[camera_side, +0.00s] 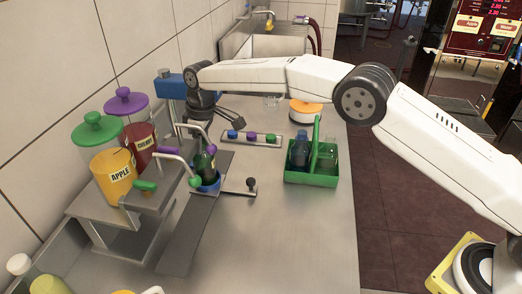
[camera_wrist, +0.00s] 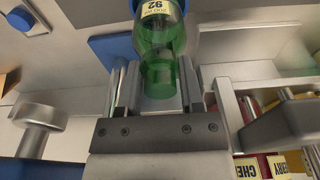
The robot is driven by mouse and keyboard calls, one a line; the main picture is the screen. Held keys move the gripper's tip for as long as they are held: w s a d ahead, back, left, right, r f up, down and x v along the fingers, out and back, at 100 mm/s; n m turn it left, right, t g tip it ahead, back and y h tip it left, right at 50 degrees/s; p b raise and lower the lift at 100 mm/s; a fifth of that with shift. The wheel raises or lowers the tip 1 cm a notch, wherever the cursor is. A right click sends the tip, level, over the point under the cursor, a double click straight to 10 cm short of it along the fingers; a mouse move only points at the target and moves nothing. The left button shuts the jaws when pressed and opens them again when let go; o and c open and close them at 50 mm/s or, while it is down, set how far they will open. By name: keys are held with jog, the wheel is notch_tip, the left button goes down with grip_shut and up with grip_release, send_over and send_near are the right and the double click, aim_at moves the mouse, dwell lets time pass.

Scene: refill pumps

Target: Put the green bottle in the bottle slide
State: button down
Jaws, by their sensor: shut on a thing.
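My gripper (camera_wrist: 163,88) is shut on the green bottle (camera_wrist: 163,45), which shows between its two fingers in the wrist view. The bottle has a pale label reading 92, and a blue ring shows at its far end. In the side view the dark green bottle (camera_side: 204,165) stands about upright in the blue holder (camera_side: 207,186) of the metal bottle slide (camera_side: 232,191). I cannot tell whether it is fully seated. My fingers are partly hidden there behind the pump levers. The slide's knob handle also shows at left in the wrist view (camera_wrist: 39,112).
The yellow APPLE jar (camera_side: 113,177) and red CHERRY jar (camera_side: 140,144) stand on the metal stand at left. A green carrier (camera_side: 312,180) with bottles stands right. A strip with coloured buttons (camera_side: 252,139) lies behind. The front right counter (camera_side: 290,240) is clear.

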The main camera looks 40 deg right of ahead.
jog(key=shift+f, duration=0.4)
dwell(0.4)
jog(key=shift+c, duration=0.7)
grip_release()
notch_tip(320, 180, up, 9)
dwell(0.4)
